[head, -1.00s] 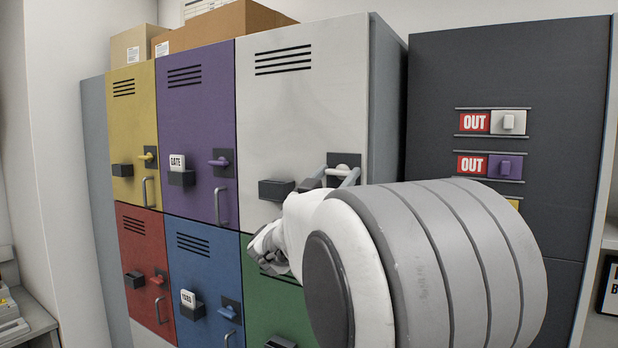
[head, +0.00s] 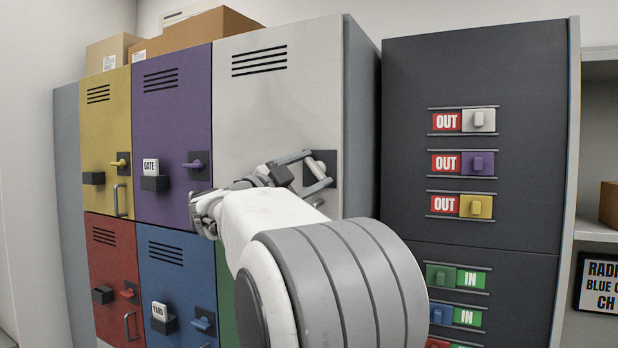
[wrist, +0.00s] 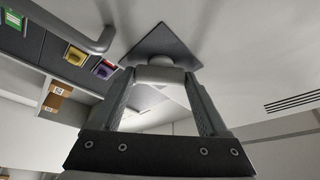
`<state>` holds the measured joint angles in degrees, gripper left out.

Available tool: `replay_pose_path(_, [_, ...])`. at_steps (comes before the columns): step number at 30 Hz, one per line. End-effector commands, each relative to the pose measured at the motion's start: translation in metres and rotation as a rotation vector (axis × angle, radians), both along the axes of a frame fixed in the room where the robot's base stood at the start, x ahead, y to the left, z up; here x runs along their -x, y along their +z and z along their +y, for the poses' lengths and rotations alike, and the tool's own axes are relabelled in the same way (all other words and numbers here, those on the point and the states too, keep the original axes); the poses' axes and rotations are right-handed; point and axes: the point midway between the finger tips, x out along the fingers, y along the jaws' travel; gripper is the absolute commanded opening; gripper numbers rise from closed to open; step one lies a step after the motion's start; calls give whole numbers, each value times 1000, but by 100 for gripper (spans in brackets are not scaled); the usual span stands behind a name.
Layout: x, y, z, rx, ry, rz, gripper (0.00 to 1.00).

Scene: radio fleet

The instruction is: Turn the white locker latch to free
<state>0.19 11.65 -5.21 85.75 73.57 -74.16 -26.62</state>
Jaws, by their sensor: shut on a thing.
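The white locker door (head: 275,110) is closed, at the upper right of the locker block in the head view. Its white latch (head: 321,163) sits on a dark square plate (head: 331,162) near the door's right edge. My gripper (head: 318,169) is shut on this latch, with one finger on each side of it, and the fingers slant in the head view. In the wrist view the pale latch knob (wrist: 160,75) lies between the two fingertips, with the dark plate (wrist: 163,45) behind it. My wrist hides the white locker's card holder in the head view.
The white locker's grey handle (wrist: 75,33) runs close to the gripper in the wrist view. Yellow (head: 105,150), purple (head: 171,110), red and blue lockers stand to the left and below. A dark board (head: 480,70) with OUT and IN sliders stands at the right.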

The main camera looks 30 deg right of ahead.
Motion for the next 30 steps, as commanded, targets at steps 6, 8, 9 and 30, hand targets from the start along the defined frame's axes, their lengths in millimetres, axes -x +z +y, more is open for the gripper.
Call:
replay_pose_path(6, [-1, 1, 0, -107, -1, -179, 22])
replay_pose_path(8, [-1, 1, 0, -135, 0, -227, 22])
replay_pose_path(9, [-1, 1, 1, -153, 1, -260, 22])
replay_pose_path(30, [-1, 2, 1, -362, 1, -612, 22])
